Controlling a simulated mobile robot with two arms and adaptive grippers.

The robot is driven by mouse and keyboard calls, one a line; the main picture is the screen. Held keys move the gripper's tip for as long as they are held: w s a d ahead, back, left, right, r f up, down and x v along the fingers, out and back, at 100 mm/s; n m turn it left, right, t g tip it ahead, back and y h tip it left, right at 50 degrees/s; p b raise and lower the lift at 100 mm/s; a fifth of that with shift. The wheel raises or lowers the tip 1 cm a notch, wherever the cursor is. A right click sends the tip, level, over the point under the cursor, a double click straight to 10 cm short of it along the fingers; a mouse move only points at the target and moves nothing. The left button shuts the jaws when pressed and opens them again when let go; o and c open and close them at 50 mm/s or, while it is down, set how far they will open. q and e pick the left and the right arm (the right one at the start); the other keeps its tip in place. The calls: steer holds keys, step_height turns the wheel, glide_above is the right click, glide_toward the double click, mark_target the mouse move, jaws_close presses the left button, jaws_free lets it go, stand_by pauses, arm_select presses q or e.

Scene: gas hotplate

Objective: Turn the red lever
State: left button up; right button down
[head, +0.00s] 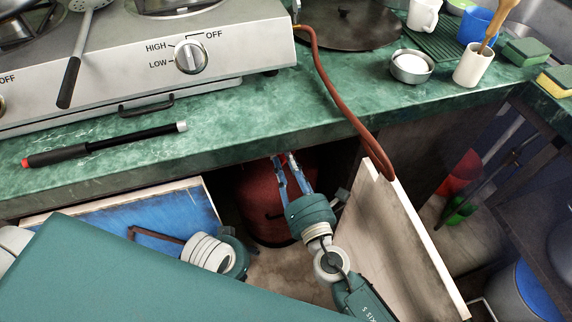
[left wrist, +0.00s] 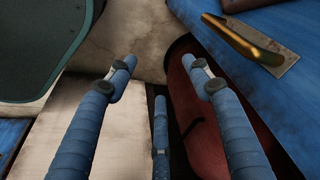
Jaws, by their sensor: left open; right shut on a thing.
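A red gas bottle (head: 262,203) stands in the dark cabinet under the counter. The red lever cannot be made out; the bottle's top is hidden by the counter edge and my right gripper. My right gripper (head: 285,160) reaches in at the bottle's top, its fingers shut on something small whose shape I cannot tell. My left gripper (head: 240,258) is low in front of the cabinet, its fingers mostly hidden in the head view. In the left wrist view, my left gripper (left wrist: 164,66) is open and empty, with the bottle (left wrist: 195,115) beside its right finger.
A blue-faced cabinet door (head: 150,228) stands open at left, a pale one (head: 395,240) at right. A brown hose (head: 345,110) hangs from the hotplate (head: 230,60) over the counter edge. A black rod (head: 105,145) lies on the counter. A brass-coloured handle (left wrist: 240,38) shows in the left wrist view.

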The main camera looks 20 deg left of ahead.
arm_select(q)
steer(key=b+v, duration=0.2)
steer(key=v, duration=0.5)
steer(key=shift+w+r+t, duration=0.2)
steer(key=shift+r+t, duration=0.1)
arm_select(e)
steer(key=shift+w+d+f+m, duration=0.1)
steer(key=shift+d+f+m, duration=0.05)
steer(key=shift+m, duration=1.6)
steer(key=shift+w+d+f+m, duration=0.1)
steer(key=shift+f+m, duration=0.05)
steer(key=shift+m, duration=1.55)
steer(key=shift+w+d+f+m, duration=0.1)
steer(key=shift+d+f+m, duration=0.05)
steer(key=shift+m, duration=1.6)
arm_select(q)
steer(key=shift+a, duration=0.15)
arm_select(e)
steer(key=c, duration=1.5)
jaws_free()
steer(key=shift+s, duration=0.1)
steer(key=v, duration=1.2)
steer(key=shift+a, duration=0.1)
